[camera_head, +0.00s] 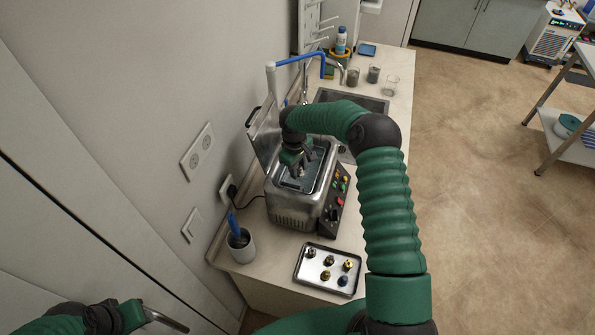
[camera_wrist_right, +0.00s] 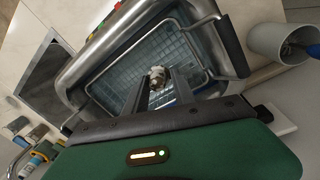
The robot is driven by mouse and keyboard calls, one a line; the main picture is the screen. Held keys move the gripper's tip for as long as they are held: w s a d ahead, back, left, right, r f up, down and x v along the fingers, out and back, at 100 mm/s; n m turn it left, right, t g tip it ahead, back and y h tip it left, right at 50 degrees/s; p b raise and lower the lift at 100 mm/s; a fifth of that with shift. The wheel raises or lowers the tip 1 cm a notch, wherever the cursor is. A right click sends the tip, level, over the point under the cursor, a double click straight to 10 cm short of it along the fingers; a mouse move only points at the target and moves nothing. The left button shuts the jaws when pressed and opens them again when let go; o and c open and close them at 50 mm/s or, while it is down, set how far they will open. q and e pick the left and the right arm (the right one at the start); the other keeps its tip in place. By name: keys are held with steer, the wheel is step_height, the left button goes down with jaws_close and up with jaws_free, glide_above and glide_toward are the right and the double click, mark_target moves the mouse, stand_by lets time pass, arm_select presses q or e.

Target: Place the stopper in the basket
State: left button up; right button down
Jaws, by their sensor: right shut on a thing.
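The stopper (camera_wrist_right: 158,75), a small pale and brownish metallic piece, shows at the fingertips of my right gripper (camera_wrist_right: 160,88) in the right wrist view. My right gripper is shut on it. The wire-mesh basket (camera_wrist_right: 122,62) lies inside the metal bath below, with the stopper over the mesh; I cannot tell how high. In the head view my right gripper (camera_head: 297,170) is over the basin of the bath (camera_head: 293,215), and the stopper is too small to make out there. My left gripper (camera_head: 166,320) shows partly at the lower left, away from the bath; its opening is unclear.
A metal tray (camera_head: 301,276) with several small fittings lies in front of the bath. A grey cup (camera_head: 242,248) with a blue-handled tool stands at the counter's front left. A sink (camera_head: 352,100), faucet and glass jars are behind. The wall is close on the left.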

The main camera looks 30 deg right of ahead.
step_height(320, 180, down, 4)
steer(key=shift+f+p, duration=0.1)
steer(key=shift+p, duration=0.75)
steer(key=shift+w+f, duration=0.25)
steer(key=shift+f, duration=0.05)
steer(key=shift+s+f+b, duration=0.2)
steer(key=shift+f+b, duration=0.05)
steer(key=shift+b, duration=0.4)
steer(key=shift+f, duration=0.2)
steer(key=c, duration=1)
jaws_free()
steer(key=shift+w, duration=0.1)
steer(key=shift+c, duration=0.2)
